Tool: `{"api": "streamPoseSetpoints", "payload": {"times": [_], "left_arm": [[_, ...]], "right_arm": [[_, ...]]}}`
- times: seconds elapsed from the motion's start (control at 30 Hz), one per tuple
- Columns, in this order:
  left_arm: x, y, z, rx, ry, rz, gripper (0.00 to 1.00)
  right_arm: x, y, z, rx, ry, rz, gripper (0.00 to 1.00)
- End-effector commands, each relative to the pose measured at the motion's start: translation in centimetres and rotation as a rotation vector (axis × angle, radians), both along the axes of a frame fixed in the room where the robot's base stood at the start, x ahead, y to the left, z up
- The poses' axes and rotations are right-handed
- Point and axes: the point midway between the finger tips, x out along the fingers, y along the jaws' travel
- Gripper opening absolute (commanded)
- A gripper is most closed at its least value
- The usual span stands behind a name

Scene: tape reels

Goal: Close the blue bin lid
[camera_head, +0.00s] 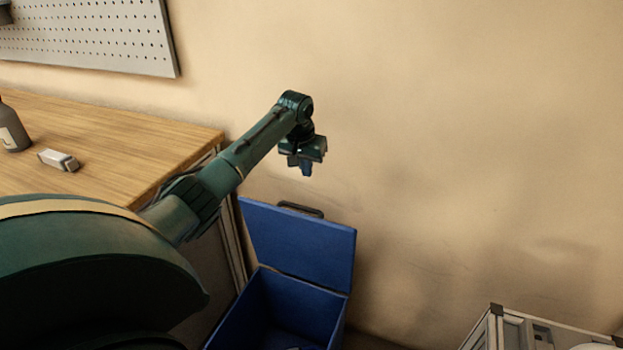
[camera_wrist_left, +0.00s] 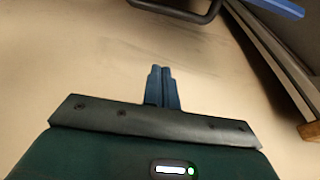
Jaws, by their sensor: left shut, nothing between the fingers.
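The blue bin (camera_head: 290,300) stands on the floor beside the workbench, against the wall. Its blue lid (camera_head: 300,240) is open and stands up at the back, with a dark handle (camera_head: 301,209) on its top edge. My left gripper (camera_head: 306,170) is shut and empty, above the lid and apart from it. In the left wrist view its closed fingers (camera_wrist_left: 161,72) point toward the dark handle (camera_wrist_left: 180,12), with a corner of the blue lid (camera_wrist_left: 278,7) at the top right. My right gripper is in neither view.
A wooden workbench (camera_head: 110,140) at the left carries a dark bottle (camera_head: 14,130) and a small white object (camera_head: 58,160). A grey pegboard (camera_head: 100,35) hangs above. A light case (camera_head: 540,332) with dark corners stands at the lower right. The wall area right of the lid is bare.

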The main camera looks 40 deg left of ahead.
Motion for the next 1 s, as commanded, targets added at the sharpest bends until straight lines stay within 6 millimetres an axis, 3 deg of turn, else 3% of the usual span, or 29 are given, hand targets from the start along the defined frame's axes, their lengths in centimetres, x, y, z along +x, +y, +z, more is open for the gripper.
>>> {"api": "streamPoseSetpoints", "payload": {"times": [0.27,0.57,0.67,1.0], "left_arm": [[1.3,0.3,-5.0,-0.001,0.002,0.000,0.00],[2.4,0.7,-9.2,-0.001,0.002,0.000,0.00],[1.6,0.6,-8.7,0.004,0.000,-0.001,0.00],[-0.8,-0.2,-8.6,0.003,0.001,-0.001,0.00]], "right_arm": [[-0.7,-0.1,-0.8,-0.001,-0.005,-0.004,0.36],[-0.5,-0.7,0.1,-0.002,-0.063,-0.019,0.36],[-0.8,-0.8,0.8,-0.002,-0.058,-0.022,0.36],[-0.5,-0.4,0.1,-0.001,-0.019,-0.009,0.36]]}}
